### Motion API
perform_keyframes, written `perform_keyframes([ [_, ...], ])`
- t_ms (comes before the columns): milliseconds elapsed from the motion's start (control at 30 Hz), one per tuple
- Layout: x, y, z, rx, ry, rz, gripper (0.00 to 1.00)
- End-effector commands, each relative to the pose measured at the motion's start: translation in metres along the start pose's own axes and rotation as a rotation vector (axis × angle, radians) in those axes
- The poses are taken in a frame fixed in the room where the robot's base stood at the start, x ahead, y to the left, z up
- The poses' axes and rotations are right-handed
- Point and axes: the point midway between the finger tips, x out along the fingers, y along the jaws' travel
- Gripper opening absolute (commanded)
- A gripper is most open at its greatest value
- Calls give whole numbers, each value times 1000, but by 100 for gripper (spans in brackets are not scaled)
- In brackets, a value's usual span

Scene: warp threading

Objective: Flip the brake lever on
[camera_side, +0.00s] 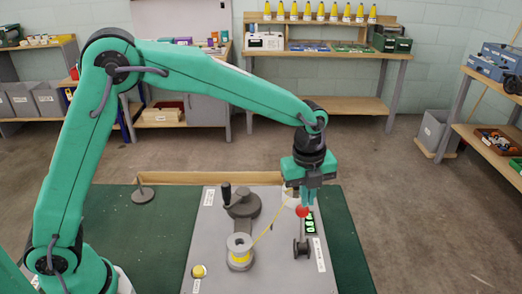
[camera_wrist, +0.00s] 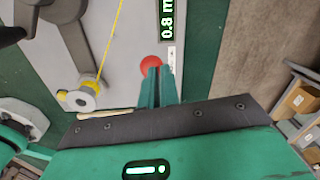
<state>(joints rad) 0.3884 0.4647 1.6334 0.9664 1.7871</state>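The brake lever shows as a red ball knob (camera_side: 302,211) at the right of the grey panel. The knob also shows in the wrist view (camera_wrist: 151,63), just past my fingertips and partly covered by them. Its shaft and its position, on or off, cannot be made out. My gripper (camera_side: 308,199) points down from above, with its teal fingertips right at the knob; touching or just apart cannot be told. In the wrist view the two fingers (camera_wrist: 158,80) lie close together with nothing visible between them.
The grey panel (camera_side: 215,272) holds a crank (camera_side: 243,204), a spool with yellow thread (camera_side: 240,257), a dark post (camera_side: 301,246) and a yellow knob (camera_side: 198,271). A green-lit display (camera_side: 310,224) sits beside the red knob. Yellow thread runs close left of my gripper.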

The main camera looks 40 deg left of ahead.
Motion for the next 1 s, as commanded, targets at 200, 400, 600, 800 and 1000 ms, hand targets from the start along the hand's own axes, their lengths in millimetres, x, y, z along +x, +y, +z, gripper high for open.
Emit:
perform_keyframes([
  [200, -5, 1, -16, 6, 5, 13, 0],
  [400, -26, -4, -33, 13, 5, -1, 0],
  [600, -39, -8, -6, 6, 1, -2, 0],
  [800, -54, -13, 22, 6, -3, -1, 0],
  [1000, -67, -16, 44, 8, -6, 0, 0],
])
